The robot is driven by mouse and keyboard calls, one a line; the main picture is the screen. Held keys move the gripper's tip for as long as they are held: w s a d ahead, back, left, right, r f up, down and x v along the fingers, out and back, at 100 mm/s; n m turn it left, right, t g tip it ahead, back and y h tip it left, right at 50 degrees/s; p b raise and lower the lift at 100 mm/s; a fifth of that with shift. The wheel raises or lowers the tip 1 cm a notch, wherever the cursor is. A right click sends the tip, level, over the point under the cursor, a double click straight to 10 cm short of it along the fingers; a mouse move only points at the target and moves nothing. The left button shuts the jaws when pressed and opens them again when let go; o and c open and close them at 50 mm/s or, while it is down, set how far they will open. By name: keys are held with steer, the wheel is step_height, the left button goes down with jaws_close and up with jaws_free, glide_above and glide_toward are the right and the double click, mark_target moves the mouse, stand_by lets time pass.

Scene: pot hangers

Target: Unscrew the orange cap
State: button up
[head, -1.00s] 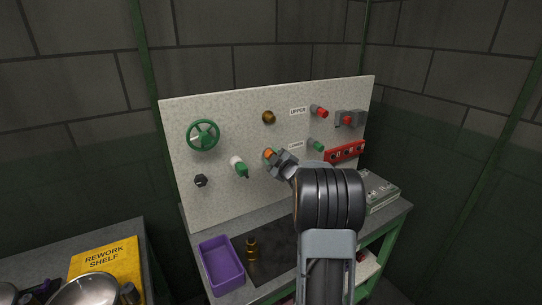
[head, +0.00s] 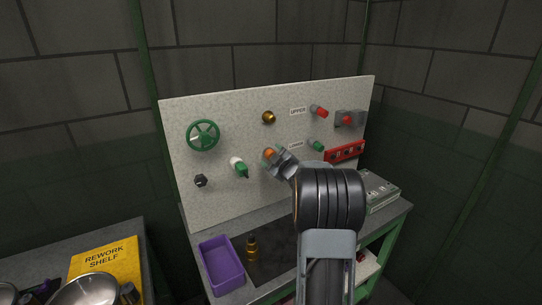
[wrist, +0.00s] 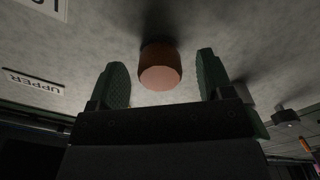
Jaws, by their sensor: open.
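The orange cap (head: 269,153) sits on the upright white panel (head: 215,180), left of the lower label. It also shows in the wrist view (wrist: 160,68) as a round orange end with a darker side. My gripper (head: 277,156) is right in front of the cap. In the wrist view my gripper (wrist: 161,80) is open, with one green finger on each side of the cap and a gap visible on both sides. The fingers do not appear to touch it. In the head view my gripper and arm partly cover the area around the cap.
The panel also carries a green wheel (head: 203,135), a green-tipped white fitting (head: 239,167), a brass knob (head: 268,117), a red knob (head: 319,111) and a green knob (head: 316,145). A purple tray (head: 221,266) and a brass fitting (head: 252,247) are on the bench below.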

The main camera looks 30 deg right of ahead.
steer(key=m, duration=2.2)
steer(key=shift+m, duration=0.4)
steer(key=c, duration=1.1)
steer(key=n, duration=2.2)
steer(key=shift+c, duration=0.2)
